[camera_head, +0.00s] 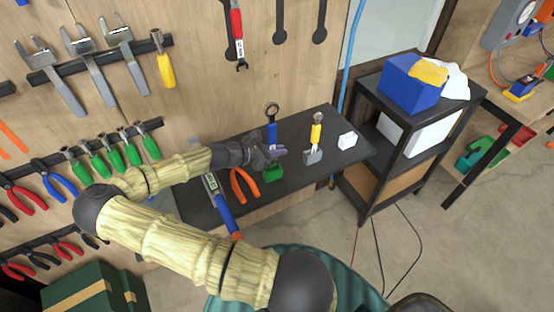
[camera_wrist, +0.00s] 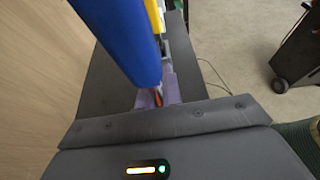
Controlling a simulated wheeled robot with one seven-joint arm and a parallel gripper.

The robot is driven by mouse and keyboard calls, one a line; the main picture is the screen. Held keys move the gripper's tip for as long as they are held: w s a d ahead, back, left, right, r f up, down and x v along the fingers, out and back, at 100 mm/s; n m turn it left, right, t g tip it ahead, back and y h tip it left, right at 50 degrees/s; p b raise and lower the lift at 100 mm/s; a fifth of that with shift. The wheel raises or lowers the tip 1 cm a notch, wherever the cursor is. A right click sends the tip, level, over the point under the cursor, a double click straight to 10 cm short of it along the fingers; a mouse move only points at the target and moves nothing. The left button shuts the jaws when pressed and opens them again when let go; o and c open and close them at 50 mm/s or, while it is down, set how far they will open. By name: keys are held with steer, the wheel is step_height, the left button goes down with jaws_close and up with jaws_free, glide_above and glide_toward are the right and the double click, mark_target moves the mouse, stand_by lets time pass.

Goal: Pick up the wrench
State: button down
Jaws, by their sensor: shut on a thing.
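A wrench with a blue handle and a dark ring end (camera_head: 272,133) stands upright above a green block (camera_head: 273,172) on the dark bench top. My gripper (camera_head: 277,152) is shut on the lower part of this wrench; its purple fingers hide the grip. In the wrist view the blue handle (camera_wrist: 118,40) fills the upper middle, close to the camera, above my purple fingertips (camera_wrist: 158,97). I cannot tell whether the wrench's lower end still touches the green block.
A yellow-handled tool in a grey block (camera_head: 313,156) and a white box (camera_head: 347,141) stand to the right on the bench (camera_head: 345,158). Orange-handled pliers (camera_head: 240,188) and a blue-handled tool (camera_head: 222,210) lie nearer. Tools hang on the wooden wall. A dark cart (camera_head: 372,160) stands right.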

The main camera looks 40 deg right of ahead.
mark_target(272, 138)
step_height(272, 138, up, 4)
steer(key=shift+r, duration=0.15)
stand_by(0.6)
